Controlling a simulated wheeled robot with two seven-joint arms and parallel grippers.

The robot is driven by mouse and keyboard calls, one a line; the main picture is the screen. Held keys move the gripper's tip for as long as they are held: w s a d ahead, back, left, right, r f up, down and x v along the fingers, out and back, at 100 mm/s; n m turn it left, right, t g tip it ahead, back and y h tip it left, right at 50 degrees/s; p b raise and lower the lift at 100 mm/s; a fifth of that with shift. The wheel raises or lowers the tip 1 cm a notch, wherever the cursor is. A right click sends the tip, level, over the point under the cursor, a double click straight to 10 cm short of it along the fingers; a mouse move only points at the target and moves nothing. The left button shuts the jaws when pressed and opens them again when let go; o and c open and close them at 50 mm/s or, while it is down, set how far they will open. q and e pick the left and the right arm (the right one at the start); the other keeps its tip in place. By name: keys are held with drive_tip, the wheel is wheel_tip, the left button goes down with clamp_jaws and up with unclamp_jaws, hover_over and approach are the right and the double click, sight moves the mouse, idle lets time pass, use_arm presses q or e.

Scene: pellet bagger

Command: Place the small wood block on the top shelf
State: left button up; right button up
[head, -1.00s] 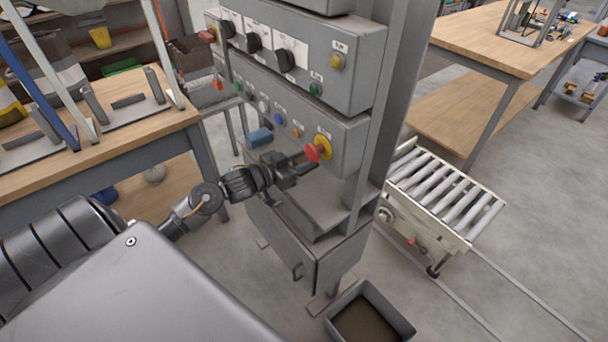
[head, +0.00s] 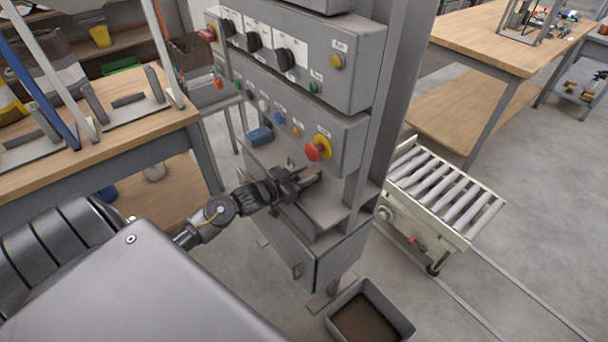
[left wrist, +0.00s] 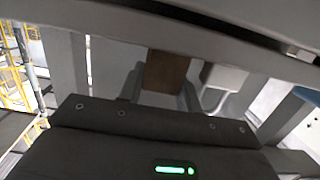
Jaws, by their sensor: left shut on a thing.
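My left gripper (head: 303,183) is beside the grey control cabinet, just below its lower button panel and over a grey ledge (head: 325,207). It is shut on the small wood block (left wrist: 166,73), which shows brown between the two fingers in the left wrist view. In the head view only a small tan bit of the block shows at the fingertips. I cannot tell whether the block touches the ledge. I cannot tell which surface is the top shelf. My right gripper is in neither view.
The cabinet's lower panel (head: 345,140) with a red mushroom button (head: 314,151) is close above the gripper. A blue object (head: 259,136) is at its left. A roller conveyor (head: 440,195) stands right, an open grey bin (head: 368,312) below. A wooden workbench (head: 130,150) is left.

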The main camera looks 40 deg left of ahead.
use_arm(q)
drive_tip(key=shift+f, duration=0.2)
drive_tip(key=o, duration=0.7)
drive_tip(key=shift+r, duration=0.2)
drive_tip(key=v, duration=0.6)
drive_tip(key=shift+s+f, duration=0.15)
drive_tip(key=v, duration=0.5)
drive_tip(key=shift+s+a+b, duration=0.15)
drive_tip(key=shift+s+b, duration=0.15)
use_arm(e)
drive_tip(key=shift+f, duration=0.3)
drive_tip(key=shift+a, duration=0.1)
